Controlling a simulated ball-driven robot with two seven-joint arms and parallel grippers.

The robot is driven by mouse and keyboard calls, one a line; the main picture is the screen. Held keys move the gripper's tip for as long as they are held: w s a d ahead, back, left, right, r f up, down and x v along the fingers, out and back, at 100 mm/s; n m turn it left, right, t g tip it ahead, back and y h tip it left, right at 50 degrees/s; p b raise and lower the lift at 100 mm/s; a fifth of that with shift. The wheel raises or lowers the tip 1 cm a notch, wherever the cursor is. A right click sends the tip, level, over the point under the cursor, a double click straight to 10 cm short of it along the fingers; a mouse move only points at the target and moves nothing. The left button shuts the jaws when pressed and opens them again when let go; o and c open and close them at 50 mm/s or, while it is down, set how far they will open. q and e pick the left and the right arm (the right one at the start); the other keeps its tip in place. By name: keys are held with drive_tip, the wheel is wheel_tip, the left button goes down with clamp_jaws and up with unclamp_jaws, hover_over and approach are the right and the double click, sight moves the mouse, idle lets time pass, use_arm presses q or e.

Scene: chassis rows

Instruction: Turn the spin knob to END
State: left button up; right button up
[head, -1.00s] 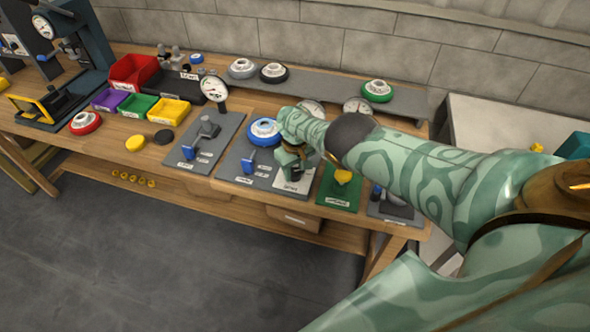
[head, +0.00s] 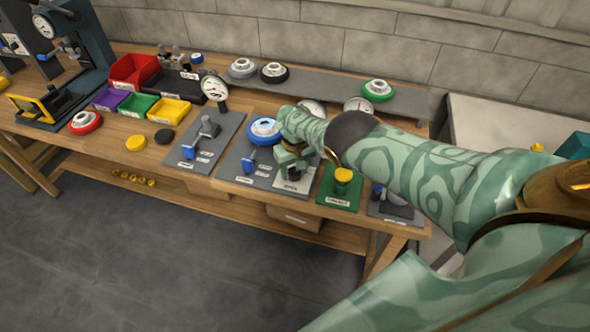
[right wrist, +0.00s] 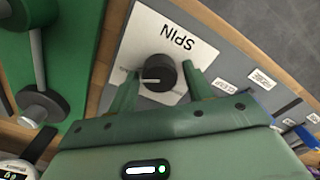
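The spin knob (right wrist: 160,73) is a dark round knob with a pale pointer line, on a white plate (right wrist: 185,38) marked SPIN in the right wrist view. No END mark is legible there. My right gripper (right wrist: 158,78) is open, with one green finger on each side of the knob and a small gap visible on both sides. My left gripper is not in view.
A green plate with a yellow-topped post (head: 343,176) stands just right of the gripper. A blue-ringed part (head: 264,130) is close on the left. Dial gauges (head: 357,106) stand behind. Bins (head: 168,110) and a red-ringed part (head: 85,122) are farther left.

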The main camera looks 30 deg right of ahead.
sight(295, 171)
drive_tip(key=shift+o, duration=0.2)
wheel_tip(295, 171, up, 16)
drive_tip(key=p, duration=1.3)
drive_tip(key=shift+r+p, duration=0.2)
drive_tip(key=shift+p, duration=0.15)
drive_tip(key=shift+f, duration=0.15)
